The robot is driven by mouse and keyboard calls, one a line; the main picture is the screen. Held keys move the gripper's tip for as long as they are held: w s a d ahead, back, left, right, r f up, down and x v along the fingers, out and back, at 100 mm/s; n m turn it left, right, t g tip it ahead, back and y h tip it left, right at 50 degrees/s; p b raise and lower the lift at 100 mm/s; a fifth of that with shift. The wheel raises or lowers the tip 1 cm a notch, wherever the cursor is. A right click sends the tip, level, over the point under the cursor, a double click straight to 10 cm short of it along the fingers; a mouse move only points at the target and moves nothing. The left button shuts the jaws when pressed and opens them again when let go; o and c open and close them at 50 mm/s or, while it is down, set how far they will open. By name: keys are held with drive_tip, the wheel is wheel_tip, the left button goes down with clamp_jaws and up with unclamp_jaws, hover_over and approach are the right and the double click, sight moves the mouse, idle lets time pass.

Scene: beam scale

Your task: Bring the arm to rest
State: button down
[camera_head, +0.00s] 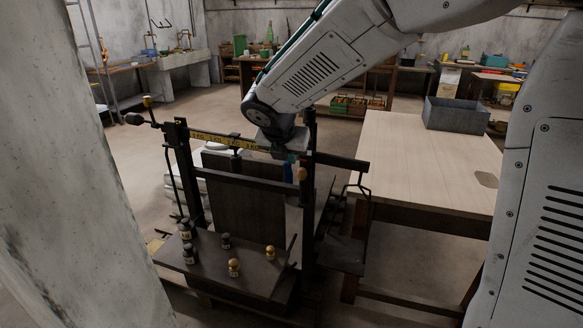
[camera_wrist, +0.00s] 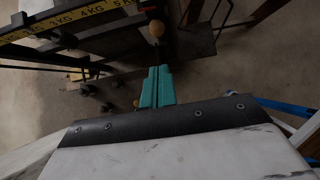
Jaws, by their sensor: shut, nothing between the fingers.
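My gripper (camera_wrist: 157,72) shows in the wrist view as two teal fingers pressed together with nothing between them. In the head view my arm reaches down from the upper right, and the gripper (camera_head: 291,158) is small and partly hidden by my wrist, close to the scale's beam. The beam scale (camera_head: 186,170) is a dark frame with a yellow marked bar (camera_head: 220,140). In the wrist view the yellow bar (camera_wrist: 75,14) lies at upper left, and a round wooden knob (camera_wrist: 156,29) appears just beyond the fingertips. I cannot tell whether they touch.
Several dark and brass weights (camera_head: 234,267) stand on the scale's lower shelf (camera_head: 215,257). A wooden table (camera_head: 430,165) with a grey bin (camera_head: 456,114) stands to the right. A concrete pillar (camera_head: 70,150) fills the left. Open floor lies behind the scale.

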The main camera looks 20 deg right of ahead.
drive_tip(key=s+d+r+m+g+y, duration=0.1)
drive_tip(key=s+d+m+g+y, duration=0.1)
drive_tip(key=s+m, duration=1.2)
drive_tip(key=s+d+r+m+g+y, duration=0.1)
drive_tip(key=s+d+m, duration=0.3)
drive_tip(key=s+m, duration=1)
drive_tip(key=s+g+y, duration=0.1)
drive_tip(key=s, duration=0.5)
drive_tip(key=shift+s+m, duration=0.35)
drive_tip(key=shift+m, duration=0.05)
